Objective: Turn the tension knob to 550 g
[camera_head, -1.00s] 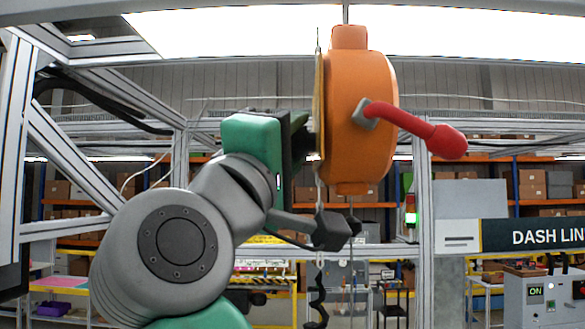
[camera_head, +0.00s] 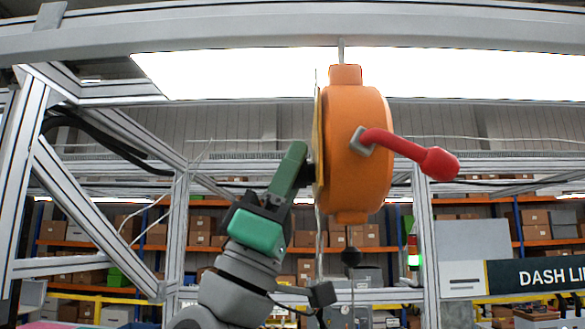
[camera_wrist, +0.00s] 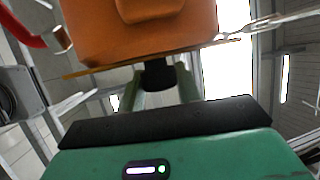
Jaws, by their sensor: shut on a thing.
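The orange spring balancer (camera_head: 355,150) hangs from the overhead rail, with a red curved handle (camera_head: 412,152) on its right side. The tension knob (camera_wrist: 158,74) is a short black cylinder on the balancer's left face, seen in the wrist view. My gripper (camera_wrist: 160,85) has one finger on each side of the knob and is shut on it. In the head view my gripper (camera_head: 306,168) reaches up to the balancer's left face from below, and the knob is mostly hidden. No scale or gram marking is readable in either view.
An aluminium frame post (camera_head: 178,235) stands left of my arm, and another post (camera_head: 425,240) stands right of the balancer. A cable with a dark stopper (camera_head: 351,257) hangs under the balancer. Shelves with boxes are far behind.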

